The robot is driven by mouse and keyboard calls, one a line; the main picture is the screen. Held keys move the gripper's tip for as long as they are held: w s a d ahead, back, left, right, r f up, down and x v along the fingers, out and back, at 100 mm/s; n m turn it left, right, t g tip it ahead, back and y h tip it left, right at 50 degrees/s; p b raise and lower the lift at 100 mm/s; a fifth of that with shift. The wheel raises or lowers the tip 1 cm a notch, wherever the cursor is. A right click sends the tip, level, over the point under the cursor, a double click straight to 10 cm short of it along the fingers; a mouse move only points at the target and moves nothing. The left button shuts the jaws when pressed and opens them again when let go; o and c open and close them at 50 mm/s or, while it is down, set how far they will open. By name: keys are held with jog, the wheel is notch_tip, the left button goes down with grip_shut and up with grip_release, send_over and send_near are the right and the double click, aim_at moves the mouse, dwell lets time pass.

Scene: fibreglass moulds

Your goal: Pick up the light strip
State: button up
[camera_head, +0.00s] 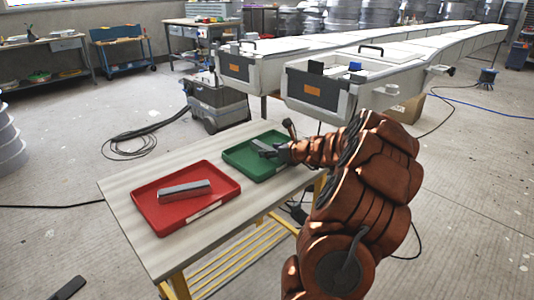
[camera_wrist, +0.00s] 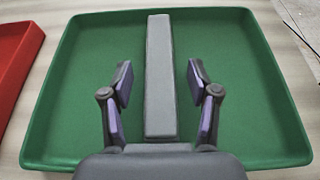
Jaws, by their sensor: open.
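A long grey strip (camera_wrist: 160,75) lies lengthwise in the green tray (camera_wrist: 250,110), its near end close to my gripper's palm. My gripper (camera_wrist: 160,82) is open, with one finger on each side of this strip and a gap on both sides. In the head view my gripper (camera_head: 270,151) is low over the green tray (camera_head: 240,158), partly covering the strip there. A second grey strip (camera_head: 185,190) lies in the red tray (camera_head: 150,211). Both strips look similar in grey; I cannot tell which is the light one.
Both trays stand on a pale wooden table (camera_head: 118,190) with yellow legs. The red tray's edge (camera_wrist: 14,60) shows at left in the wrist view. Behind the table are a grey vacuum machine (camera_head: 215,103) and long white moulds (camera_head: 345,85). A black hose lies on the floor.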

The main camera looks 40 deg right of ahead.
jog(key=shift+c, duration=0.4)
jog(key=shift+r, duration=0.1)
grip_shut()
